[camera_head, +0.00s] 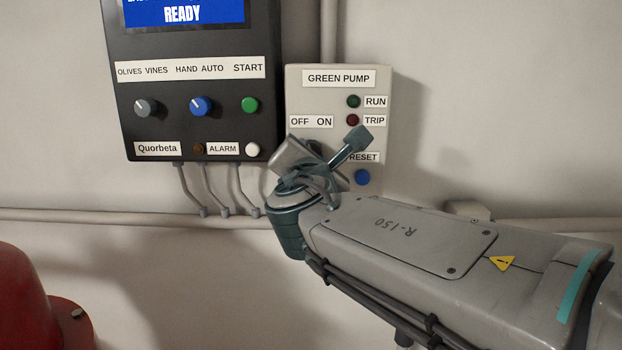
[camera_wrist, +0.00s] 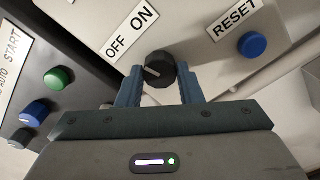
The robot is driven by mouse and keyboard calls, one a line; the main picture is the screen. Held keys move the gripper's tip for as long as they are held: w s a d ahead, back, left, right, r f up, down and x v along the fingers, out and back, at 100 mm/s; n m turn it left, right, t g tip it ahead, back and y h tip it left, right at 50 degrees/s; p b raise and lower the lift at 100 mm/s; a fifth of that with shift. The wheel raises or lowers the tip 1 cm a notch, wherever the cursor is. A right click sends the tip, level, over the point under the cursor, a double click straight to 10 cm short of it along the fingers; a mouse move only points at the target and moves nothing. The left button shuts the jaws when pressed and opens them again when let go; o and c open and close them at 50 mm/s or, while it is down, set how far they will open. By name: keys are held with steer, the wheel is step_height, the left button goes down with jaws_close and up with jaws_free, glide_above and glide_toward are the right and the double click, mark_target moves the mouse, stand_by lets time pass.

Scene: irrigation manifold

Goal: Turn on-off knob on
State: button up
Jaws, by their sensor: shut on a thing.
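The black on-off knob (camera_wrist: 158,70) is between the two fingers of my gripper (camera_wrist: 159,82) in the wrist view, and the fingers are shut on its sides. Its white pointer line points left and slightly up in that view. The OFF label (camera_wrist: 117,47) and the ON label (camera_wrist: 143,18) are just above the knob. In the head view, my gripper (camera_head: 316,150) is at the green pump box (camera_head: 299,95), under the OFF and ON labels, and hides most or all of the knob.
A blue RESET button (camera_head: 362,177) sits right of the gripper, below the RUN lamp (camera_head: 354,101) and TRIP lamp (camera_head: 352,120). The dark Quorbeta panel (camera_head: 200,45) with knobs and buttons is close on the left. Pipes run along the wall below.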

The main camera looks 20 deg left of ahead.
steer(key=shift+f+m+b, duration=0.1)
steer(key=shift+m+b, duration=4.9)
steer(key=shift+b, duration=0.75)
steer(key=o, duration=1)
